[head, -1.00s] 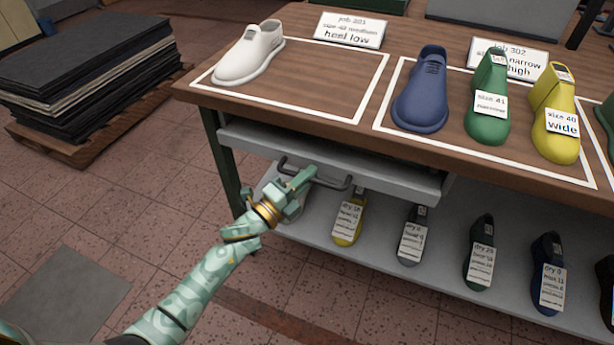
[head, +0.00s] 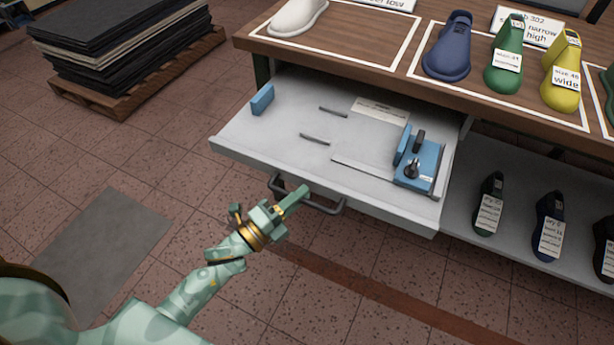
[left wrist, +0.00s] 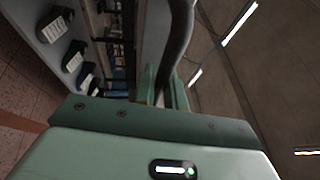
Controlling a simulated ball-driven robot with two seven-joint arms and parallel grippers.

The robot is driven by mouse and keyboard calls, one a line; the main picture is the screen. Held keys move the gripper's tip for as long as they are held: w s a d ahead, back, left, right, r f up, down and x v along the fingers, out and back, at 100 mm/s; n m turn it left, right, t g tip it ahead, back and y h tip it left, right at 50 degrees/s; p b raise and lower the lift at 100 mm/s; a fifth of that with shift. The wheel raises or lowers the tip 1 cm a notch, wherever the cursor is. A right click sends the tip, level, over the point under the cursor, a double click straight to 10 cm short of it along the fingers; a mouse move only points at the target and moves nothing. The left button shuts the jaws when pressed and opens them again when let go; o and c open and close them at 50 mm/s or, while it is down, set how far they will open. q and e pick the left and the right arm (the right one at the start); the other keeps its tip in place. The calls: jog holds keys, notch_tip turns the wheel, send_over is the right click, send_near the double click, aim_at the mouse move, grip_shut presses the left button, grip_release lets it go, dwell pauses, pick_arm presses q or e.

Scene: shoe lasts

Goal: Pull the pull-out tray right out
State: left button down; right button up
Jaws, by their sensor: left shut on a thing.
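The pull-out tray (head: 290,128) is a pale grey board under the wooden bench, standing well out from it towards me. Its dark bar handle (head: 325,209) runs along the front edge. My left gripper (head: 291,199) is shut on the handle near its left part. In the left wrist view the handle (left wrist: 180,40) passes between the fingers (left wrist: 162,88). On the tray lie a blue block (head: 262,99), a blue clamp-like device (head: 418,163), two thin dark bars and a paper label. My right gripper is not in view.
The wooden bench (head: 345,45) carries several shoe lasts and cards in white outlines. A lower shelf (head: 468,205) with tagged lasts lies right of the tray. A pallet of dark sheets (head: 130,50) stands at the left. The floor before the tray is clear.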

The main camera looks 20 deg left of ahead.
pick_arm(q)
jog(key=shift+s+f, duration=0.1)
jog(key=shift+s, duration=0.85)
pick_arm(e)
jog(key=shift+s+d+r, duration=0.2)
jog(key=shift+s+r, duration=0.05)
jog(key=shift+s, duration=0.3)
pick_arm(q)
jog(key=c, duration=1.5)
grip_release()
jog(key=shift+w, duration=0.1)
jog(key=shift+o, duration=0.2)
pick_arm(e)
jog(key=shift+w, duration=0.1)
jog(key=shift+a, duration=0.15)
pick_arm(q)
jog(key=p+v, duration=0.1)
jog(key=v, duration=1.5)
jog(key=shift+a, duration=0.15)
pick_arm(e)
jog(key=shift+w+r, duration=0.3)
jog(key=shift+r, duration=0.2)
